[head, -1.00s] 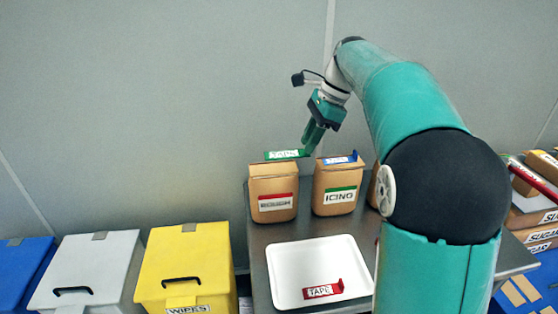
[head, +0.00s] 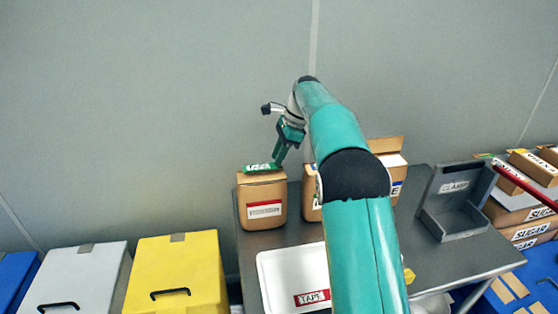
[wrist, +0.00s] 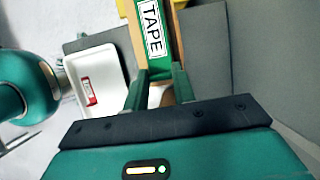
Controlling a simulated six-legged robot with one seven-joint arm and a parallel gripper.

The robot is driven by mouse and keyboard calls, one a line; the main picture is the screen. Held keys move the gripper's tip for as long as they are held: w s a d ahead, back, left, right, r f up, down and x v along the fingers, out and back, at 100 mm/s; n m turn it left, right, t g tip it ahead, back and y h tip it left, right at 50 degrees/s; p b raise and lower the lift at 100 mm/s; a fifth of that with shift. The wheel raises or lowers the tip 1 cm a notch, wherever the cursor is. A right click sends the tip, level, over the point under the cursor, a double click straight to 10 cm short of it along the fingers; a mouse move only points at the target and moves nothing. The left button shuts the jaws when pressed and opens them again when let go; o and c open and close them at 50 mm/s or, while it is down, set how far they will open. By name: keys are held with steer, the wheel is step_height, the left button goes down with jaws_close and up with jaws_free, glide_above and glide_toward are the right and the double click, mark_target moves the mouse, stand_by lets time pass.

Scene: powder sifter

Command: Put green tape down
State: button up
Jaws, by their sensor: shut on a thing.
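The green tape (head: 262,168), with a white TAPE label, is at the top of the left brown box (head: 263,208), which has a red-edged label. Whether it rests on the box or hangs just above it I cannot tell. My gripper (head: 278,163) is shut on the tape's right end. In the wrist view the green tape (wrist: 155,35) extends away from my gripper (wrist: 158,84) over the brown box top. The red tape (head: 312,298) lies on the white tray (head: 275,265), which also shows in the wrist view (wrist: 97,70).
A second brown box (head: 311,195) stands to the right, mostly behind my arm. An open brown box (head: 385,145) and a grey bin (head: 452,210) are farther right on the metal table. Yellow (head: 178,270) and white (head: 80,280) lidded bins stand left.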

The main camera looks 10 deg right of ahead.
steer(key=shift+f, duration=1.1)
steer(key=shift+s+f, duration=0.1)
steer(key=o, duration=0.9)
steer(key=shift+o, duration=0.2)
